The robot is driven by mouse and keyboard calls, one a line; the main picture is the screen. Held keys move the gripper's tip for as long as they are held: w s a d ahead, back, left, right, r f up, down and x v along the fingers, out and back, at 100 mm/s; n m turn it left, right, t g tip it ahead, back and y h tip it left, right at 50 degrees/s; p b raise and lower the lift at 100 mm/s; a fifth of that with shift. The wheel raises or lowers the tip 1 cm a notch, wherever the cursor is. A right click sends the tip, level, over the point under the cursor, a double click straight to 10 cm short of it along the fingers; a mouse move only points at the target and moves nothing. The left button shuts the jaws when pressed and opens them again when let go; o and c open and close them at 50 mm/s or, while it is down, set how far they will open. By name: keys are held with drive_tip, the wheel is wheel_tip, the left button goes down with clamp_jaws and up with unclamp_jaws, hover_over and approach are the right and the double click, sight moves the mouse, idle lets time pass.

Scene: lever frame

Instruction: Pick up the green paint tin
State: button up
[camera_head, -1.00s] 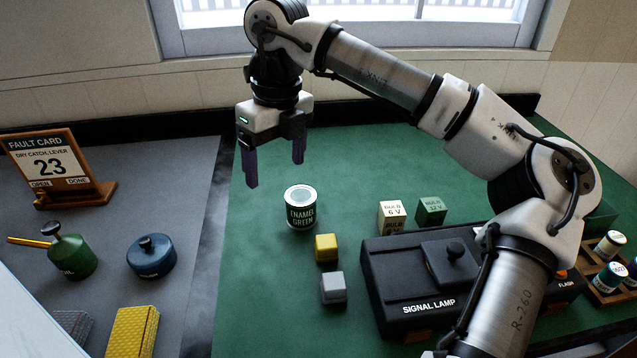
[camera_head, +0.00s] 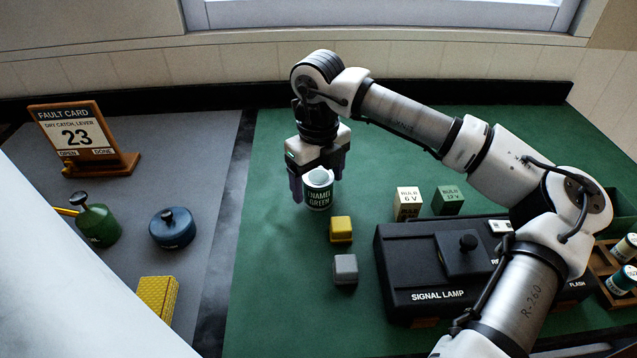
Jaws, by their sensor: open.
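The green paint tin (camera_head: 318,194), labelled "ENAMEL GREEN", stands upright on the green mat (camera_head: 268,270). It has a dark green label and a pale lid. My gripper (camera_head: 317,190) is open and low over the tin, pointing down. One dark purple finger shows at the tin's left side, and the other shows behind its right upper edge. The fingers look to be on either side of the tin's top; I cannot tell whether they touch it. The gripper body hides part of the far side of the lid.
A yellow block (camera_head: 341,229) and a grey block (camera_head: 345,268) stand just in front of the tin. Two bulb boxes (camera_head: 408,203) and the black signal lamp case (camera_head: 440,285) are to the right. A blue lidded pot (camera_head: 172,228) and a green oil can (camera_head: 98,222) stand left.

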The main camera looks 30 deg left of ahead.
drive_tip(key=shift+f, duration=1.25)
drive_tip(key=c, duration=1.1)
drive_tip(key=shift+c, duration=0.4)
drive_tip(key=shift+r, duration=0.15)
